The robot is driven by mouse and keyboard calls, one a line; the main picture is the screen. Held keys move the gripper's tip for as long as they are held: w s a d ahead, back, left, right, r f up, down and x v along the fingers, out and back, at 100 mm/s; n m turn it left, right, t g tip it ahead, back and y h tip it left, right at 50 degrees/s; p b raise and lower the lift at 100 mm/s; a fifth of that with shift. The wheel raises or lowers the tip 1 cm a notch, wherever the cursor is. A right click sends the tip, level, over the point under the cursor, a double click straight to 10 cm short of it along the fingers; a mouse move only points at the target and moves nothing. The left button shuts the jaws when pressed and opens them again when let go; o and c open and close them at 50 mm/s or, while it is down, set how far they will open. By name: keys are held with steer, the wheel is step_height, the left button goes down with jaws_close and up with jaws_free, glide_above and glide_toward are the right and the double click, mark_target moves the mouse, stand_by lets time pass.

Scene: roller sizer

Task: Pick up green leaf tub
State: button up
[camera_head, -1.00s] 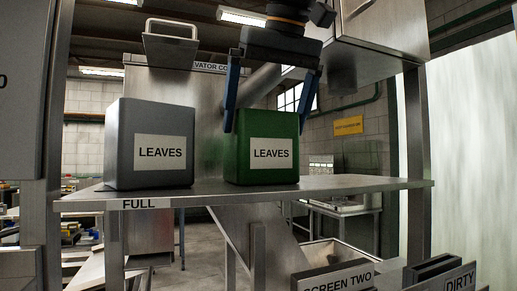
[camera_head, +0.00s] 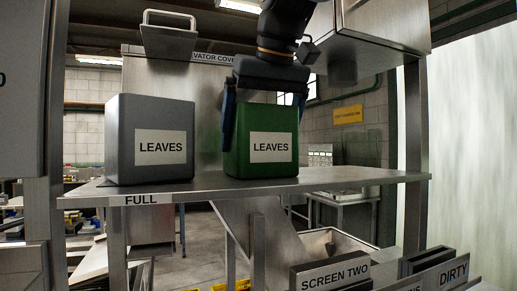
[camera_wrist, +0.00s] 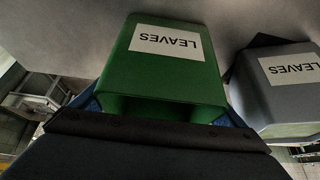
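The green leaf tub (camera_head: 265,167), labelled LEAVES, stands upright on the metal shelf marked FULL. My gripper (camera_head: 264,135) is above and around it, pointing down. One blue finger lies along the tub's left side; the other is mostly hidden at its right rear side. In the wrist view the green tub (camera_wrist: 160,72) fills the middle, with blue finger parts at both its lower sides. The fingers straddle the tub; whether they press on it is not clear. The tub still rests on the shelf.
A grey LEAVES tub (camera_head: 150,172) stands just left of the green one, and also shows in the wrist view (camera_wrist: 285,90). The shelf (camera_head: 345,178) is bare to the right. A metal box (camera_head: 385,30) hangs at the upper right. A SCREEN TWO panel (camera_head: 335,275) stands below.

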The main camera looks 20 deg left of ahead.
steer(key=shift+c, duration=1)
steer(key=shift+r, duration=0.15)
